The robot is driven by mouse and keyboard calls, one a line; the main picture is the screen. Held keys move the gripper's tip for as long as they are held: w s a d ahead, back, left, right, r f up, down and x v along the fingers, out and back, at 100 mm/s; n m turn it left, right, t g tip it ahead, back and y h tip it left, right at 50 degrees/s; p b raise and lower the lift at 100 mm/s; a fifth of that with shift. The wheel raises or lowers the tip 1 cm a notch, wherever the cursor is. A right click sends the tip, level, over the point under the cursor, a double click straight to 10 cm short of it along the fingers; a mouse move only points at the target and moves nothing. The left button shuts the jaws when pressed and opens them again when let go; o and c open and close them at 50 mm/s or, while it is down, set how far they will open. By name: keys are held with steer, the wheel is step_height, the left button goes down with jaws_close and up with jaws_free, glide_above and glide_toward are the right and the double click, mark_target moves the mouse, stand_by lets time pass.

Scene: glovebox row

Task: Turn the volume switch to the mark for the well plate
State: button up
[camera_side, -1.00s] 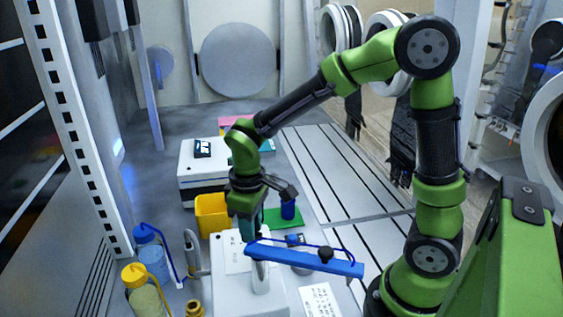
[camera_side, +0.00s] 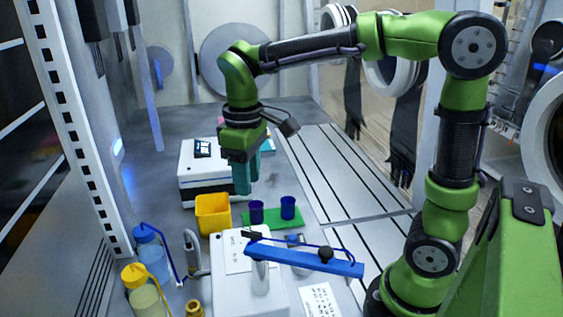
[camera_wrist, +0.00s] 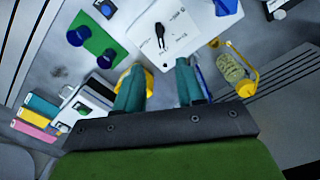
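The volume switch appears to be the dark pointer-shaped knob (camera_wrist: 160,35) on a white card (camera_wrist: 172,36) on top of a white box (camera_wrist: 128,18). In the side view the knob (camera_side: 251,234) shows as a small dark piece on the box (camera_side: 222,285). The card has small printed marks, too small to read, so I cannot tell which is for the well plate. My gripper (camera_side: 242,191) hangs fingers down, well above the bench and apart from the switch. In the wrist view its teal fingers (camera_wrist: 160,66) are spread with nothing between them.
A blue arm (camera_side: 310,259) with a black knob crosses above the white box. A yellow bin (camera_side: 212,213), a green mat (camera_side: 268,224) with two blue cups and a white instrument (camera_side: 196,165) stand behind. Bottles (camera_side: 148,292) stand at left. The slotted plate (camera_side: 340,175) is clear.

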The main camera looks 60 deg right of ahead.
steer(key=shift+r, duration=2.1)
steer(key=s+d+f+m+t+y, duration=0.2)
steer(key=s+d+f+m+t, duration=0.1)
steer(key=s+m+t, duration=0.4)
steer(key=s, duration=0.2)
steer(key=shift+s+f, duration=0.35)
